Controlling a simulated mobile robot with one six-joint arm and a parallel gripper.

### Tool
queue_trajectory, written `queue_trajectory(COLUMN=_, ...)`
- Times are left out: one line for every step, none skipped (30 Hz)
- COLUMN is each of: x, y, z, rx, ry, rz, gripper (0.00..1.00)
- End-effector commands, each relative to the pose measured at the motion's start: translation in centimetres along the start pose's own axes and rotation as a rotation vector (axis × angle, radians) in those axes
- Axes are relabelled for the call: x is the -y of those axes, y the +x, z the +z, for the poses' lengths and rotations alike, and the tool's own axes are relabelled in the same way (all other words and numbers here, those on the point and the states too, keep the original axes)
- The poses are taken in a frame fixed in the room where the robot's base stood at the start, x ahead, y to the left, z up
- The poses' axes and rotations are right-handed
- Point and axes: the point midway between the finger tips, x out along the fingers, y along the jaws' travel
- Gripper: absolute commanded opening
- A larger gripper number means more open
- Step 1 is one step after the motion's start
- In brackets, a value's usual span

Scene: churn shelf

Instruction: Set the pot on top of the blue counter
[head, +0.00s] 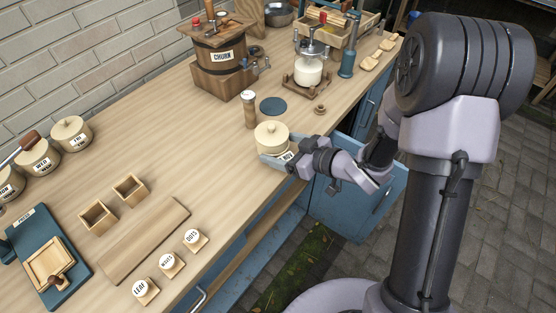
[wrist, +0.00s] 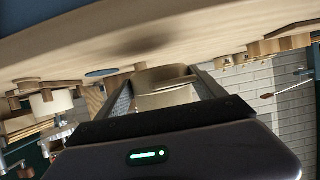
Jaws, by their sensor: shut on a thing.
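The pot (head: 271,138) is cream-coloured, round and lidded, with a small knob and a label low on its side. In the wrist view the pot (wrist: 165,88) sits between the two fingers, partly hidden by my gripper. The blue counter has a pale wooden top (head: 215,150) and blue fronts. The pot is at its front edge, over or on the top. A shadow lies beside it on the wood; I cannot tell whether it touches.
A shaker (head: 249,110) and a dark blue disc (head: 273,106) are close behind the pot. A churn (head: 222,65) and a glass jar (head: 309,70) stand farther back. A blue door (head: 384,200) stands open below. Counter left of the pot is clear.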

Motion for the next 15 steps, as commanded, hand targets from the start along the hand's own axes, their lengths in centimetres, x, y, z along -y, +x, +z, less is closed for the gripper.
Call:
queue_trajectory(x=0.3, y=0.4, z=-0.1, rx=-0.001, ry=-0.001, rz=0.000, gripper=0.40)
queue_trajectory(x=0.4, y=0.5, z=0.0, rx=-0.001, ry=-0.001, rz=0.000, gripper=0.40)
queue_trajectory(x=0.5, y=0.7, z=0.3, rx=-0.001, ry=0.000, rz=0.001, gripper=0.40)
queue_trajectory(x=0.5, y=0.9, z=0.7, rx=0.000, ry=0.001, rz=0.001, gripper=0.40)
queue_trajectory(x=0.5, y=1.1, z=1.2, rx=0.000, ry=0.002, rz=0.001, gripper=0.40)
queue_trajectory(x=0.5, y=1.4, z=2.0, rx=0.000, ry=0.002, rz=0.001, gripper=0.40)
queue_trajectory(x=0.5, y=1.7, z=2.6, rx=0.000, ry=0.002, rz=0.001, gripper=0.40)
queue_trajectory(x=0.5, y=1.9, z=3.0, rx=0.000, ry=0.001, rz=0.001, gripper=0.40)
queue_trajectory(x=0.5, y=2.0, z=3.4, rx=0.000, ry=0.001, rz=0.002, gripper=0.40)
queue_trajectory(x=0.4, y=2.0, z=3.3, rx=0.000, ry=0.001, rz=0.002, gripper=0.40)
queue_trajectory(x=0.4, y=1.9, z=3.2, rx=-0.001, ry=0.000, rz=0.002, gripper=0.40)
queue_trajectory(x=0.4, y=1.9, z=3.0, rx=-0.001, ry=0.000, rz=0.002, gripper=0.40)
queue_trajectory(x=0.4, y=1.8, z=3.0, rx=-0.001, ry=0.000, rz=0.002, gripper=0.40)
queue_trajectory(x=0.4, y=1.8, z=3.0, rx=-0.001, ry=0.000, rz=0.002, gripper=0.40)
queue_trajectory(x=0.4, y=1.8, z=3.0, rx=-0.001, ry=0.000, rz=0.002, gripper=0.40)
